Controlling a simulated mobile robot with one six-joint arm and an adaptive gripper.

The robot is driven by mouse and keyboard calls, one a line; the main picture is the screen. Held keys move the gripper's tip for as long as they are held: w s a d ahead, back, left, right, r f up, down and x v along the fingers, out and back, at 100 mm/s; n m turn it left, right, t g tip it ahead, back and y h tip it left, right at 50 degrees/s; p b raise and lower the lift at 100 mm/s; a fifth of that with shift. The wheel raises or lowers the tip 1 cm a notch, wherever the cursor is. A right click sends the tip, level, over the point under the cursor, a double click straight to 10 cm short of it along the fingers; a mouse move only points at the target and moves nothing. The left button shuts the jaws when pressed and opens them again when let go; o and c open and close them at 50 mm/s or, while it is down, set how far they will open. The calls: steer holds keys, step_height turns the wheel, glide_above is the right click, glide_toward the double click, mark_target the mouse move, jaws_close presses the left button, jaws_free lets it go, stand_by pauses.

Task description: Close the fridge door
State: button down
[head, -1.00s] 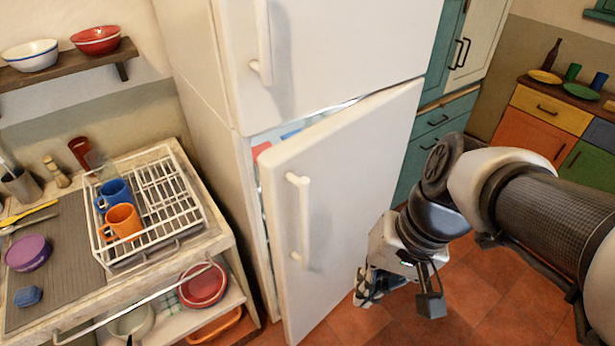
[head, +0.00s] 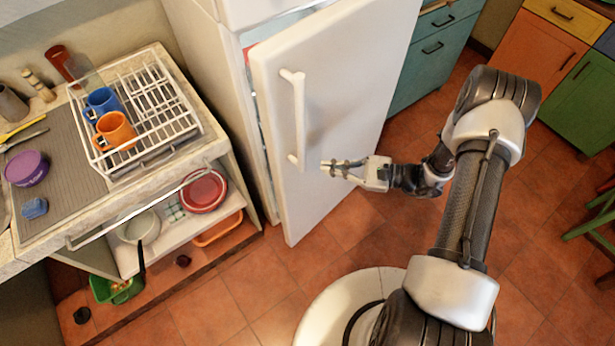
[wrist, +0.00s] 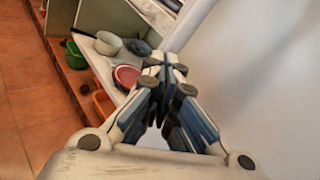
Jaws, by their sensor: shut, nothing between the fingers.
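The white lower fridge door (head: 345,95) stands ajar in the head view, with a gap along its left edge where the inside shows. Its vertical white handle (head: 298,118) is near the left edge of the door. My gripper (head: 326,167) is shut and empty, in front of the door's outer face, just right of the handle's lower end. In the wrist view my gripper (wrist: 158,75) has its fingertips together, with the white door surface (wrist: 265,90) close on the right. I cannot tell whether the fingertips touch the door.
A counter with a white dish rack (head: 150,110) stands left of the fridge. A shelf below holds a red bowl (head: 204,190) and a pot (head: 138,227). A green bin (head: 115,290) is on the lowest level. Tiled floor (head: 240,285) lies clear before the door.

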step_height(320, 180, down, 9)
steer(key=d+m+t, duration=0.2)
steer(key=m+t, duration=0.2)
steer(key=m+t+h, duration=0.4)
steer(key=m+t, duration=0.1)
steer(key=m, duration=0.1)
glide_toward(300, 175)
steer(key=b+x, duration=0.3)
steer(key=x, duration=0.2)
steer(key=shift+w+f, duration=0.15)
steer(key=shift+w, duration=0.05)
steer(key=shift+w+a, duration=0.5)
steer(key=shift+w, duration=0.05)
